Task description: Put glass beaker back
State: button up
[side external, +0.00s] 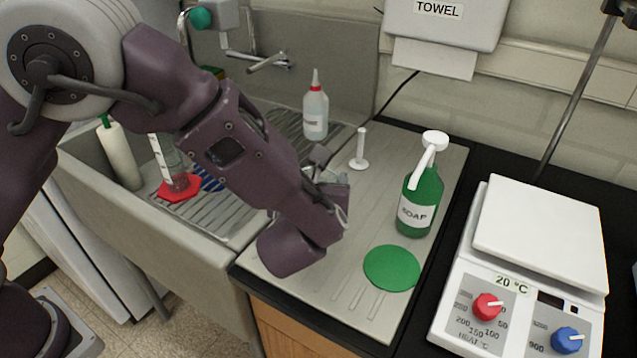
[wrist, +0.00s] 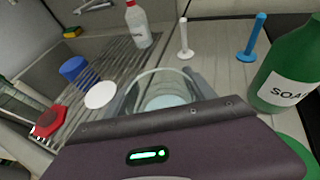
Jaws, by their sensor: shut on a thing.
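A clear glass beaker (wrist: 165,102) is between the fingers of my gripper (wrist: 164,90) in the wrist view, its round rim facing up toward the camera. My gripper is shut on it, over the grey ribbed board (side external: 345,215) beside the sink. In the side view my gripper (side external: 327,185) is largely hidden behind my wrist, and the beaker cannot be made out clearly there. A white upright peg (side external: 360,150) stands on the board behind the gripper. A blue peg (wrist: 252,38) shows to its right in the wrist view. I cannot tell whether the beaker touches the board.
A green soap bottle (side external: 418,205) and a flat green disc (side external: 392,268) are to the right. A hot plate (side external: 530,265) stands further right. A white wash bottle (side external: 315,110) stands behind. A cylinder with a red base (side external: 180,188) is at the left, by the sink.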

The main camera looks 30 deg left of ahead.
jog(key=shift+f, duration=0.2)
jog(key=shift+f, duration=0.1)
jog(key=o, duration=1.6)
jog(key=v, duration=1.2)
